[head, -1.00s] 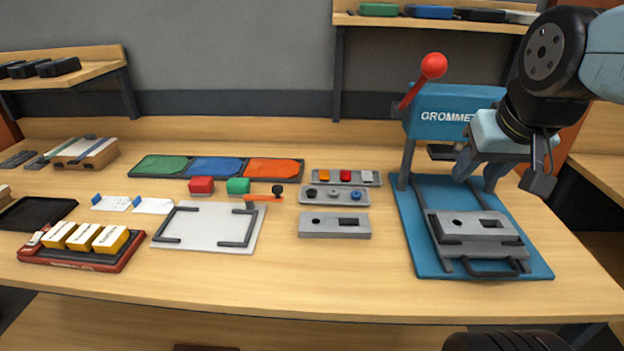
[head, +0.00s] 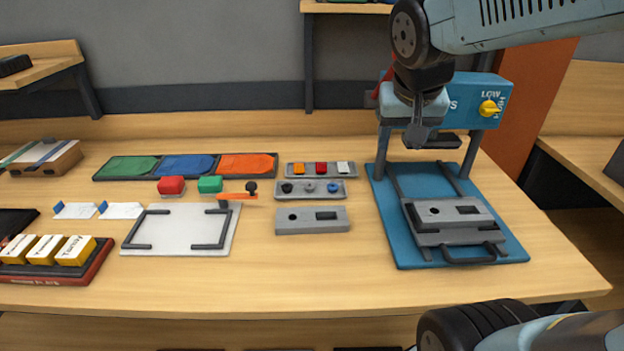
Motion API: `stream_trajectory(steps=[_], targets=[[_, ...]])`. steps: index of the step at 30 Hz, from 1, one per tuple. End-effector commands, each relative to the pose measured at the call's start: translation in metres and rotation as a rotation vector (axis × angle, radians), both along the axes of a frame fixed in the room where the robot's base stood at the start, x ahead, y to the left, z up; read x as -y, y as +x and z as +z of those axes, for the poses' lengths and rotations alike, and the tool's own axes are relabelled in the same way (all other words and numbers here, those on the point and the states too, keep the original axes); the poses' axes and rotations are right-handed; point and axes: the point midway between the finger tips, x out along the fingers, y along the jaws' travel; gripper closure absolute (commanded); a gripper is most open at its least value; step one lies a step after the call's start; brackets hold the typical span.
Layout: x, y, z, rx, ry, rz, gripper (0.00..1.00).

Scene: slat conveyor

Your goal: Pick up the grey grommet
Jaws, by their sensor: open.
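The grey grommet (head: 309,187) sits in the middle of a small grey tray (head: 347,195), between a black grommet (head: 286,188) on its left and a blue grommet (head: 333,187) on its right. My gripper (head: 418,138) hangs in front of the blue press, above, to the right of and well apart from the grommet tray. It is open, seen almost edge-on, with nothing visible between its fingers. The grommet is not covered by my arm.
The blue grommet press (head: 485,100) stands right of the tray, with a sliding fixture (head: 455,233). A tray with orange, red and white pieces (head: 350,173) lies behind, a grey slotted block (head: 337,224) in front. A white framed board (head: 180,228) lies left.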

Motion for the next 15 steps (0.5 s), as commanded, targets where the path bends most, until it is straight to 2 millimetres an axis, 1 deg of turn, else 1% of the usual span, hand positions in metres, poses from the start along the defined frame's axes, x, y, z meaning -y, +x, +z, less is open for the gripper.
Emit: stream_trajectory(steps=[1,3,8,11,15], targets=[[-0.008,0.012,-0.005,-0.011,-0.006,-0.008,0.46],[-0.019,0.026,-0.010,-0.014,-0.010,-0.027,0.46],[-0.047,0.055,-0.026,-0.022,-0.014,-0.060,0.46],[-0.068,0.073,-0.039,-0.027,-0.011,-0.078,0.46],[-0.103,0.097,-0.060,-0.031,0.005,-0.099,0.46]])
